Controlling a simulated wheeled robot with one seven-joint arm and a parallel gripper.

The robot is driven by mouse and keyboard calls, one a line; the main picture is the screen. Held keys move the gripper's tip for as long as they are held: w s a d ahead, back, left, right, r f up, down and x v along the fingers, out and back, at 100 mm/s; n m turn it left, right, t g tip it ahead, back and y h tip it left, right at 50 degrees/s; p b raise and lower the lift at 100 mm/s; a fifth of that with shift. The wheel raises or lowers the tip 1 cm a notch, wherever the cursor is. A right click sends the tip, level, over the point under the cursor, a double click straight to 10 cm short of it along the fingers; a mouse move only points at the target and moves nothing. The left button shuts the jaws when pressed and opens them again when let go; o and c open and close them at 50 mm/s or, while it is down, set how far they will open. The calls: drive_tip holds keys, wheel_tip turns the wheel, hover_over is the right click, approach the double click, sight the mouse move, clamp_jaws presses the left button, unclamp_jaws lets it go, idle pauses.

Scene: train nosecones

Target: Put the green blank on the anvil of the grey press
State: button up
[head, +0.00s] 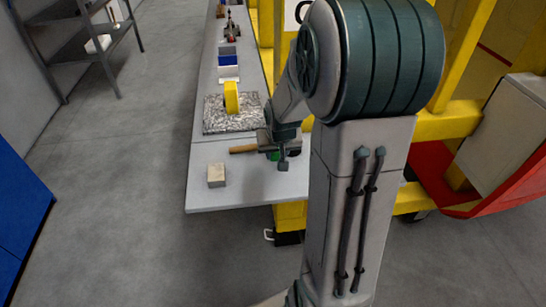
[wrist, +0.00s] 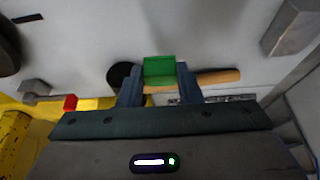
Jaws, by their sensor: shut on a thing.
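The green blank (wrist: 159,69) is held between the two fingers of my gripper (wrist: 159,84) in the wrist view. In the head view my gripper (head: 277,151) hangs over the near part of the bench, and only a sliver of the green blank (head: 273,155) shows beneath it. A mallet with a dark head (wrist: 121,76) and wooden handle (wrist: 219,77) shows behind the blank. I cannot tell the gap between blank and bench. I cannot clearly pick out the grey press or its anvil; a small dark device (head: 231,27) stands at the bench's far end.
A beige block (head: 216,175) lies on the bench (head: 240,195) near its front left. Yellow framework (head: 445,122) borders the right side.

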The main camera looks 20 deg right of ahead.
sight(276, 158)
drive_tip(key=shift+w+f, duration=0.3)
drive_tip(key=shift+w, duration=0.25)
drive_tip(key=shift+f, duration=2)
drive_tip(key=shift+f, duration=0.1)
drive_tip(key=shift+f, duration=0.15)
drive_tip(key=o, duration=1)
drive_tip(key=shift+c, duration=0.2)
drive_tip(key=shift+r, duration=0.2)
